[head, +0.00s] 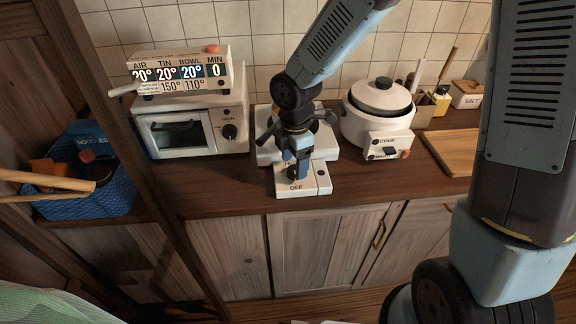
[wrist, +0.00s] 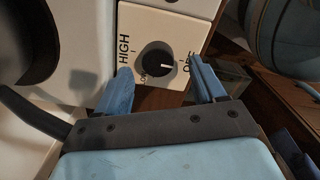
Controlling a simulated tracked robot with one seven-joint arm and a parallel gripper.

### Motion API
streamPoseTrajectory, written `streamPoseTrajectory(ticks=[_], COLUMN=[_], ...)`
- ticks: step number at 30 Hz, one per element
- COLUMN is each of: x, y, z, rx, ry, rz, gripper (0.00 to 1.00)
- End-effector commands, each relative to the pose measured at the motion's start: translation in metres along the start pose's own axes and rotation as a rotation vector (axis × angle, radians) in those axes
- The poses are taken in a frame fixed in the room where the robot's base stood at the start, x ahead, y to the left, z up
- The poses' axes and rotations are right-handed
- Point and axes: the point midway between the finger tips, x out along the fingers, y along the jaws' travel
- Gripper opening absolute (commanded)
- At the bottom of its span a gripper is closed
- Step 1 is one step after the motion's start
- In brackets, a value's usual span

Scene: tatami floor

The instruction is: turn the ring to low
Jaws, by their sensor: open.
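The ring (head: 262,152) is a white cooker on the wooden counter with a dark pan support, partly hidden by my arm. Its white control panel (wrist: 145,18) faces up in front and reads HIGH on the left, OFF on the right and a partly shaded LOW below. The round black dial (wrist: 154,58) on it has a white mark pointing right, toward OFF. My gripper (wrist: 160,72) is open with its blue fingers to either side of the dial, apart from it as far as I can see. In the head view my gripper (head: 297,168) is above the panel and hides the dial.
A white oven (head: 172,133) with its own dial stands left, under a display box (head: 215,86). A white rice cooker (head: 360,128) stands close on the right. A blue basket (head: 105,197) is at far left; a cutting board (head: 450,150) is at right. The counter before the oven is clear.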

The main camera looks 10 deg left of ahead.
Motion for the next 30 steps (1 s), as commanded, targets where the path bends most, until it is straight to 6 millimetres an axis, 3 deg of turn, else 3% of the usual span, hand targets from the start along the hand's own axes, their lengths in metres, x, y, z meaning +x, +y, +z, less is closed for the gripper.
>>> streamPoseTrajectory(ticks=[6,17,30], x=[0.020,0.024,0.023], y=[-0.001,0.000,-0.001], z=[0.000,0.001,0.001], rx=[0.000,0.001,0.002], ry=[0.000,-0.001,-0.001], rz=[-0.002,0.000,-0.001], gripper=[0.69,0.69,0.28])
